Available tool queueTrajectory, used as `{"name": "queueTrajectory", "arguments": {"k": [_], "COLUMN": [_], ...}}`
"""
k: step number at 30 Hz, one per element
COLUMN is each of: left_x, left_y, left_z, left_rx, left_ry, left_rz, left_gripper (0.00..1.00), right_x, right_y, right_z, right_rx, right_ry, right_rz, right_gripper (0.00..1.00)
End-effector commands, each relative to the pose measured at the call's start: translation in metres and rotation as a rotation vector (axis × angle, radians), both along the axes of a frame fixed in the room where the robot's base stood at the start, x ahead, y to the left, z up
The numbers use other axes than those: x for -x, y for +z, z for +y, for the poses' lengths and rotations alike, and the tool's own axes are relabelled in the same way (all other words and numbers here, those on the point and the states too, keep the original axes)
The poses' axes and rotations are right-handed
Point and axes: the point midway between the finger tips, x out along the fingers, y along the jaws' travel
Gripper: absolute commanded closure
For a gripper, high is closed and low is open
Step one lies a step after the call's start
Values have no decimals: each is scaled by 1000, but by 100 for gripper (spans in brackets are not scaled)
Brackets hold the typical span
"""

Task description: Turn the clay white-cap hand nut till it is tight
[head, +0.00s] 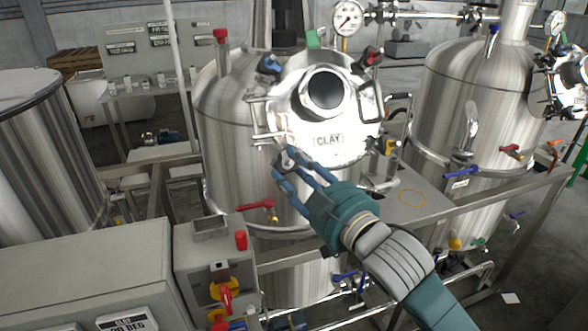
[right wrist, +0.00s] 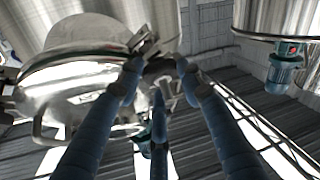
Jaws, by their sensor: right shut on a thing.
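The clay tank's round manway cover (head: 318,118), with a "CLAY" label, is shiny steel and sits closed on the tank front. My right gripper (head: 287,165) is at the cover's lower left edge, its blue fingers shut around a hand nut (head: 288,158). The fingers hide most of this nut, and its cap colour is hard to make out. In the right wrist view the fingers (right wrist: 158,76) close around the dark nut (right wrist: 160,67) beside the cover rim. How tight the nut is cannot be seen. My left gripper is not in view.
Other hand nuts around the cover have a blue cap (head: 268,64), a green cap (head: 312,40), a red cap (head: 370,56) and a yellow cap (head: 390,147). A red-handled valve (head: 257,205) and a control box (head: 212,250) stand below left. A second tank (head: 462,95) stands right.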

Motion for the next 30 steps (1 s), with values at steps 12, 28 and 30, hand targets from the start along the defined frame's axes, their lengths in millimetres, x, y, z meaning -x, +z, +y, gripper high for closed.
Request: {"name": "queueTrajectory", "arguments": {"k": [12, 28, 30], "left_x": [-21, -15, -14], "left_y": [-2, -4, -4], "left_z": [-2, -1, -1], "left_rx": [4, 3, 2], "left_ry": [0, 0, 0], "left_rz": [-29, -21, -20], "left_gripper": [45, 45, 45], "right_x": [2, 2, 2], "right_y": [2, 5, 6], "right_z": [6, 5, 5], "right_rx": [-190, -335, -335], "right_ry": [-112, -215, -215], "right_rz": [56, 96, 95], "right_gripper": [90, 90, 90]}}
